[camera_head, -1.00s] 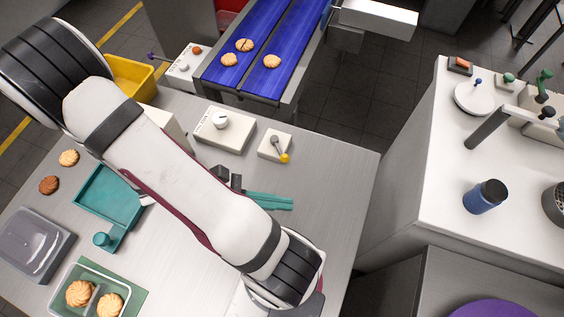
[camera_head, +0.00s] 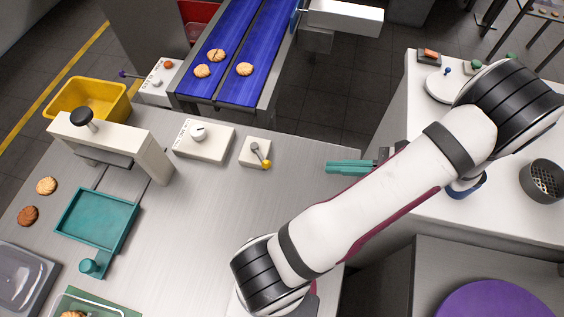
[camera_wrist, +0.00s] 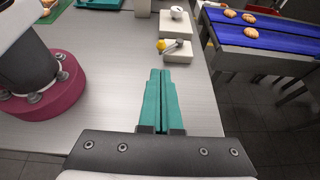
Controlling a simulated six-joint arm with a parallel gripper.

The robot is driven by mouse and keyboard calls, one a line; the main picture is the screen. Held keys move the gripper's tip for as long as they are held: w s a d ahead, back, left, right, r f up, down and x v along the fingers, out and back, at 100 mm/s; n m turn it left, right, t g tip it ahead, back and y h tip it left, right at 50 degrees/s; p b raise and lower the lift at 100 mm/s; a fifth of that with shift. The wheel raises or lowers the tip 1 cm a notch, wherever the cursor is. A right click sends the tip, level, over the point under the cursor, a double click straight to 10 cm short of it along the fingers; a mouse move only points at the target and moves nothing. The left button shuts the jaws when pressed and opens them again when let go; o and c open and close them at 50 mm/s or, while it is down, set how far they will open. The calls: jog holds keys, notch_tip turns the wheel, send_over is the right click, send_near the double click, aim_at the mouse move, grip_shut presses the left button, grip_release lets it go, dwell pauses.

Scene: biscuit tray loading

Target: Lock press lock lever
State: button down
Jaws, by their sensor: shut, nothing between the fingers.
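A small white box (camera_head: 248,150) stands near the table's back right corner. It carries a grey lever (camera_head: 257,151) with a yellow knob (camera_head: 266,164), the only yellow-tipped lever in view. The knob points toward the table's front right. In the wrist view the lever (camera_wrist: 173,47) lies beyond my fingertips, with its knob (camera_wrist: 161,45) toward the left. A white press (camera_head: 150,155) with a black knob stands at the left. My gripper (camera_head: 329,167) has teal fingers shut together and empty. It is right of the lever and apart from it; it also shows in the wrist view (camera_wrist: 160,73).
A white dial box (camera_head: 205,143) stands left of the lever box. Behind are blue conveyor belts (camera_head: 240,55) with biscuits. A teal tray (camera_head: 97,222) lies at the left. The table's middle is clear. A second white counter (camera_head: 415,80) stands across a gap at the right.

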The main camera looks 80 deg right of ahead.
aim_at(267, 167)
jog(key=shift+s, duration=0.1)
jog(key=x, duration=1.4)
jog(key=shift+w+a, duration=0.25)
jog(key=shift+a, duration=0.15)
jog(key=shift+w+a, duration=1)
jog(key=shift+w, duration=0.05)
jog(key=shift+w+a, duration=0.5)
jog(key=shift+w, duration=0.35)
jog(key=shift+w+a, duration=0.15)
jog(key=shift+w, duration=0.35)
jog(key=shift+w+a, duration=0.2)
jog(key=shift+w, duration=0.25)
